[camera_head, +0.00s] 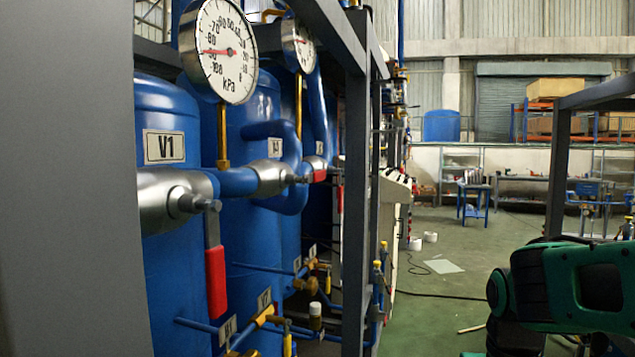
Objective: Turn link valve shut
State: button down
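No valve in view carries a readable "link" label, so I cannot tell which one is the link valve. A silver valve body (168,203) sits on the blue pipe in front of the tank (166,105) marked V1. Its red lever handle (215,282) hangs straight down. A second silver valve body (268,177) lies farther along the pipe, with smaller red parts (319,169) near it. Lower down, yellow-handled valves (264,315) sit on thin blue pipes. My green and black arm (572,287) shows at the lower right, apart from the valves. My gripper is not in view.
A grey frame post (354,200) stands right of the tanks, and a wide grey panel (65,180) fills the left edge. A round kPa gauge (218,50) stands above the pipe. Green floor (445,240) is mostly open between the rig and another grey frame (557,170).

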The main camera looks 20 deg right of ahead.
aim_at(318, 176)
jog(key=u, duration=1.1)
jog(key=k, duration=1.35)
jog(key=z, duration=1.1)
jog(key=i, duration=1)
